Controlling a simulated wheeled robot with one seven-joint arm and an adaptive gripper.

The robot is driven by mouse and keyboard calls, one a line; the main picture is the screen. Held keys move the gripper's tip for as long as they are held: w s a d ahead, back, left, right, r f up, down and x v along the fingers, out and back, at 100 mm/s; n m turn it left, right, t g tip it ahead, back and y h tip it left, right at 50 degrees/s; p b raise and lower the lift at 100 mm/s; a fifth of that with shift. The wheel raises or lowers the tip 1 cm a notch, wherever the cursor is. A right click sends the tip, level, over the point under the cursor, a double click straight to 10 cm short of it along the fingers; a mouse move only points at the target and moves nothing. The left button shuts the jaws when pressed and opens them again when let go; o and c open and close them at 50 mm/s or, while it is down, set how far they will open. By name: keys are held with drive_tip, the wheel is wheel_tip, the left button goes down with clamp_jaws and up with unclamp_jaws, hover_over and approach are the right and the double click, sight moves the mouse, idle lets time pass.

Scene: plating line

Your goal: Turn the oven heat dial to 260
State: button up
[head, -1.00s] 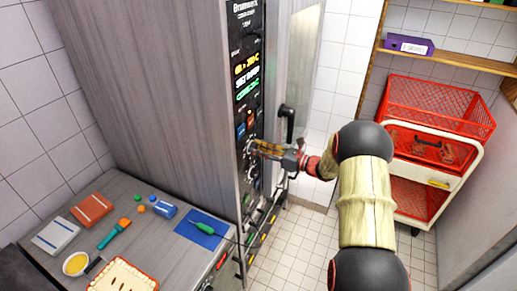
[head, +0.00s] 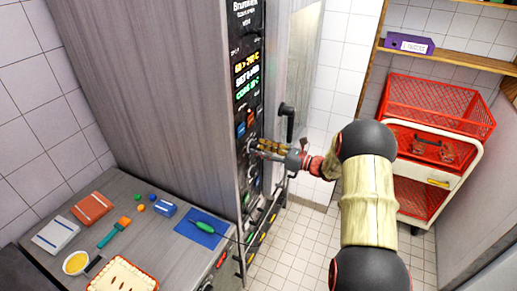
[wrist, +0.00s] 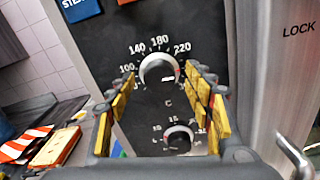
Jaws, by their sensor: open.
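The oven heat dial (wrist: 158,70) is a round black knob with a pale rim on the dark control panel. Printed numbers around it include 100, 140, 180 and 220; the one near 260 is hidden by the right finger. A small red and white mark shows at the dial's lower right, but its exact reading is unclear. My gripper (wrist: 160,76) is open, with its yellow-padded fingers on either side of the dial; I cannot tell whether they touch it. In the head view my gripper (head: 262,149) is at the panel, and its fingers largely hide the dial.
A smaller dial (wrist: 178,138) sits just below. Blue and orange buttons (head: 252,117) and a lit display (head: 246,76) are above. The black oven door handle (head: 287,122) stands out right of the panel. A counter (head: 150,205) with kitchen items lies to the left.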

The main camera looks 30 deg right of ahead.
drive_tip(key=v, duration=1.1)
drive_tip(key=shift+w, duration=0.1)
drive_tip(key=s+a+f+n+g+h+b, duration=0.1)
drive_tip(key=s+a+f+n+g, duration=0.45)
drive_tip(key=s, duration=0.25)
drive_tip(key=s+a+f+n+g+h+b, duration=0.1)
drive_tip(key=s+a+f+n+g, duration=0.3)
drive_tip(key=s+a+n+g, duration=0.25)
drive_tip(key=s+a+r+n+h+b, duration=0.1)
drive_tip(key=s+a+n+h+b, duration=0.25)
drive_tip(key=s+n, duration=0.35)
drive_tip(key=s+a+r+n+h+b, duration=0.2)
drive_tip(key=s+n+h+b, duration=0.25)
drive_tip(key=s+n, duration=0.3)
drive_tip(key=s+a+r+n+t+h+b, duration=0.1)
drive_tip(key=s+a+r+n+t+b, duration=0.2)
drive_tip(key=a+n+b, duration=0.1)
drive_tip(key=a+b, duration=0.1)
drive_tip(key=a, duration=0.1)
drive_tip(key=shift+a, duration=0.35)
